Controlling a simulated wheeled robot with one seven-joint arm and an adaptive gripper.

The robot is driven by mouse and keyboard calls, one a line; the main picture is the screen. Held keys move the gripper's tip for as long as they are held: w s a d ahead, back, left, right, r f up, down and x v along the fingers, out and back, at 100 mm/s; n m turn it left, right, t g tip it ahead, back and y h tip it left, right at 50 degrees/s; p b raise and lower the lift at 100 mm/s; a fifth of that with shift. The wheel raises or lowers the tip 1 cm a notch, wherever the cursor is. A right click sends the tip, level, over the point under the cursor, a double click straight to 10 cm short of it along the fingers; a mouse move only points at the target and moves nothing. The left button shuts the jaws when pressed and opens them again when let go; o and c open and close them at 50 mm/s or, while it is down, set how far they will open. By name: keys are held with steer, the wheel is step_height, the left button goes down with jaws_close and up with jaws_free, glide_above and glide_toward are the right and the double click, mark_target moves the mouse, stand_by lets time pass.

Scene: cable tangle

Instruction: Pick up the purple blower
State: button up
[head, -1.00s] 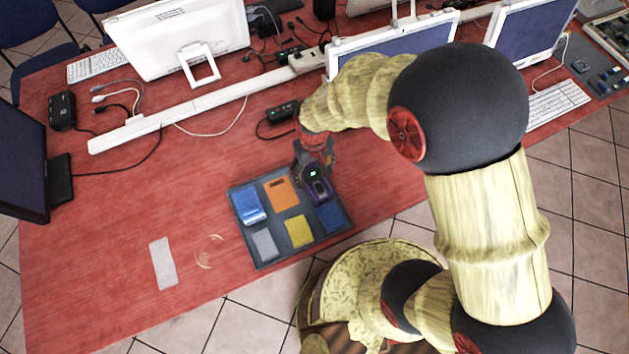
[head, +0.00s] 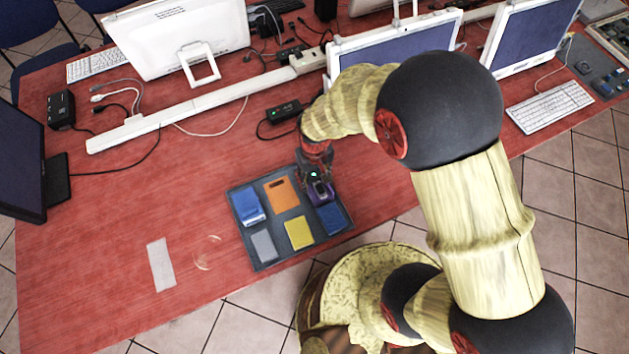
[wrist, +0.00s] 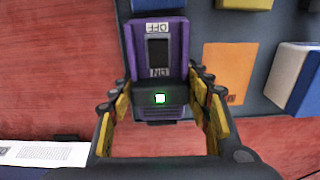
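The purple blower (head: 326,194) sits at the right end of a dark grey tray (head: 271,221) on the red table. In the wrist view the blower (wrist: 173,45) shows a dark switch marked OFF and a small green light on a dark part. My gripper (head: 318,176) is down at the blower and hides part of it in the head view. In the wrist view my gripper's (wrist: 160,88) yellow-padded fingers stand apart, one on each side of the blower's near end. I cannot tell whether the pads touch it.
The tray also holds a blue box (head: 248,206), an orange piece (head: 281,195), a grey piece (head: 263,245), a yellow piece (head: 299,231) and another blue piece (head: 331,218). A black adapter (head: 284,112) lies behind the tray. Monitors stand farther back.

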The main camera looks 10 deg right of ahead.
mark_target(314, 175)
steer(key=c, duration=0.8)
steer(key=shift+r, duration=0.1)
steer(key=shift+c, duration=0.2)
steer(key=shift+r+p, duration=0.3)
steer(key=shift+r, duration=0.25)
step_height(314, 175, up, 2)
steer(key=shift+r+p, duration=0.15)
steer(key=shift+p, duration=0.35)
steer(key=s+r, duration=0.1)
steer(key=s+d+r+p, duration=0.1)
steer(key=r, duration=0.1)
steer(key=s+d+r, duration=0.1)
steer(key=shift+s+r+p, duration=0.2)
steer(key=shift+r+p, duration=0.1)
steer(key=shift+r, duration=0.05)
steer(key=s+d+r+p, duration=0.2)
steer(key=s+d+r, duration=0.2)
steer(key=s, duration=0.4)
steer(key=shift+s+d+r, duration=0.35)
steer(key=shift+d, duration=0.2)
